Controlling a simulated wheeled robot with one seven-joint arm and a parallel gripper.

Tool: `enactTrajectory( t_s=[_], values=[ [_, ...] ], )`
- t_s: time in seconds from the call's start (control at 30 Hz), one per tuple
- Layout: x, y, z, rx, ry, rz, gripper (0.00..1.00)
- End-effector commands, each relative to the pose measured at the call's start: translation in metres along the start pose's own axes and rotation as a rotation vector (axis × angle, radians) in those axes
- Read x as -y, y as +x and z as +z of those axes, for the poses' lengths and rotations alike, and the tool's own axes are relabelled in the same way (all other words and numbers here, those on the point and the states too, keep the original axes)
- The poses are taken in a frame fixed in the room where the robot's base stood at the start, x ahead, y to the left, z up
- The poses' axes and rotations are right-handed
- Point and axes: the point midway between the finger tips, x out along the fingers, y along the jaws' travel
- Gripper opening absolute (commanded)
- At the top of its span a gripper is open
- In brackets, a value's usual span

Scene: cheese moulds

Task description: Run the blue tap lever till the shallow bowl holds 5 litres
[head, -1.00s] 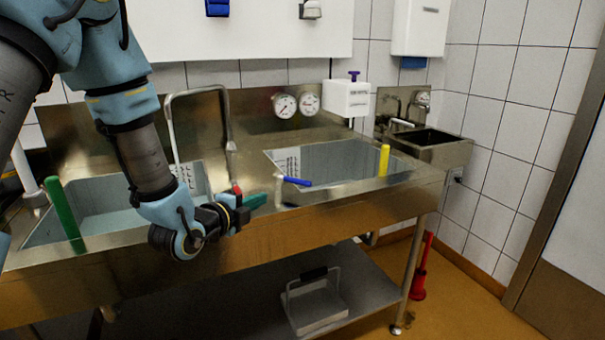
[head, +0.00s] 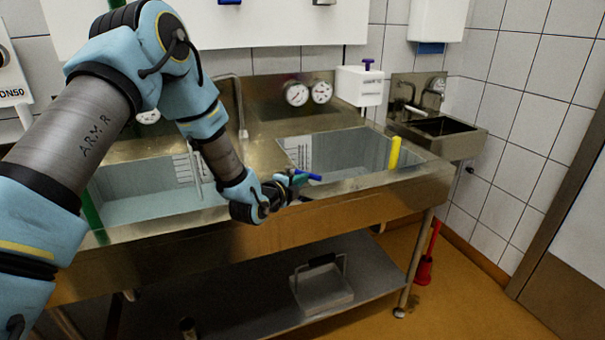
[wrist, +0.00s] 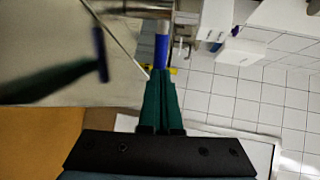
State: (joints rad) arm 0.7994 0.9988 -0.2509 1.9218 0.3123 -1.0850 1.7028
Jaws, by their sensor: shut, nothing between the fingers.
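The blue tap lever (head: 308,174) sits on the front rim of the sink bench, at the near left corner of the right-hand bowl (head: 345,182). My gripper (head: 298,181) is shut and empty, its green fingertips at the lever's left end. In the wrist view the closed fingers (wrist: 163,82) point at the blue lever (wrist: 161,52) and appear to meet it; contact is not certain. The right-hand bowl has a marked scale (head: 300,152) on its left wall; its water level is too small to read. Which bowl is the shallow one is unclear.
A left-hand bowl (head: 150,208) with a scale lies behind my arm. A yellow upright piece (head: 394,153) stands at the right bowl. Two round gauges (head: 309,93) are on the back panel. A handled tray (head: 322,290) sits on the lower shelf.

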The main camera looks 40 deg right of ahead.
Motion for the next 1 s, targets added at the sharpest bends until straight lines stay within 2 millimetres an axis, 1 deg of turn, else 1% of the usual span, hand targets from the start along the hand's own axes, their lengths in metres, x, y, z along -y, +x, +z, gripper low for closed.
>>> enactTrajectory(
  t_s=[0.13,0.5,0.7,1.0],
  values=[
    [0.0,0.005,0.0,0.001,-0.001,0.0,0.0],
    [-0.002,0.007,0.0,0.0,0.0,-0.001,0.0],
    [-0.004,0.016,-0.005,-0.002,0.003,-0.003,0.0],
    [0.001,0.026,-0.009,-0.001,0.0,-0.001,0.0]
  ],
)
